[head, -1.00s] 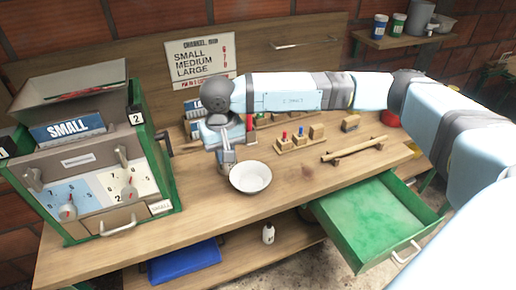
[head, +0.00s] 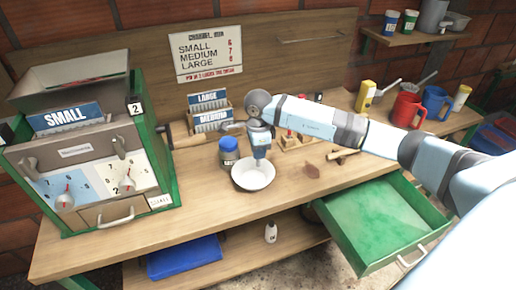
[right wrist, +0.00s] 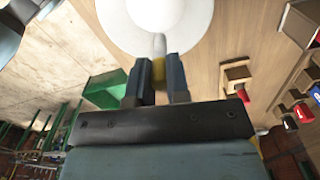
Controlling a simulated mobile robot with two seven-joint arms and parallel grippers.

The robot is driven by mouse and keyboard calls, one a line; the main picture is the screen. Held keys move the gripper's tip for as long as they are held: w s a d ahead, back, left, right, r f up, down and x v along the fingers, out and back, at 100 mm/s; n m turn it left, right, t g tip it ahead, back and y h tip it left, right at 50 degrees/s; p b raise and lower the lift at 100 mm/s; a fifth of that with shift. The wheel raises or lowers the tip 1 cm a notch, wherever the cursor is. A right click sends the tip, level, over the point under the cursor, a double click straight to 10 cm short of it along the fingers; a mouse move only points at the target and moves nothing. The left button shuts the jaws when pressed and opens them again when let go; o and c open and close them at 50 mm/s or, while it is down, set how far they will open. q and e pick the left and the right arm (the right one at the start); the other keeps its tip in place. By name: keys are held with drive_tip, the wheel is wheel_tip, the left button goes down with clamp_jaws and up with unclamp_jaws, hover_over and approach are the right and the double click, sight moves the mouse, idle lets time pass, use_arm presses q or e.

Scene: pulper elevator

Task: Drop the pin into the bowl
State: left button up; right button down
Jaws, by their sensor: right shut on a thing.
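The white bowl (head: 253,184) stands on the wooden bench in the head view. It also shows at the top of the right wrist view (right wrist: 120,32). My right gripper (head: 261,158) points down over the bowl's back part. In the right wrist view its fingers (right wrist: 158,72) are shut on the pin (right wrist: 159,48), a small piece with a pale grey tip and a yellowish part between the fingers. The pin's tip points toward the bowl. In the head view I cannot make out the pin. My left gripper is not in view.
A dark jar with a blue lid (head: 229,150) stands just left of the bowl. A green-framed machine (head: 150,150) is at the left. An open green drawer (head: 375,225) juts out at the right front. Red (head: 406,108) and blue (head: 435,100) mugs stand farther right.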

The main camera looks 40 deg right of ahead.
sight(258, 166)
wheel_tip(258, 166, down, 4)
drive_tip(key=shift+f+b, duration=0.25)
drive_tip(key=shift+b, duration=0.7)
drive_tip(key=c, duration=1)
unclamp_jaws()
drive_tip(key=shift+r, duration=0.25)
wheel_tip(258, 166, up, 13)
drive_tip(key=shift+r+b, duration=0.2)
drive_tip(key=shift+b, duration=0.3)
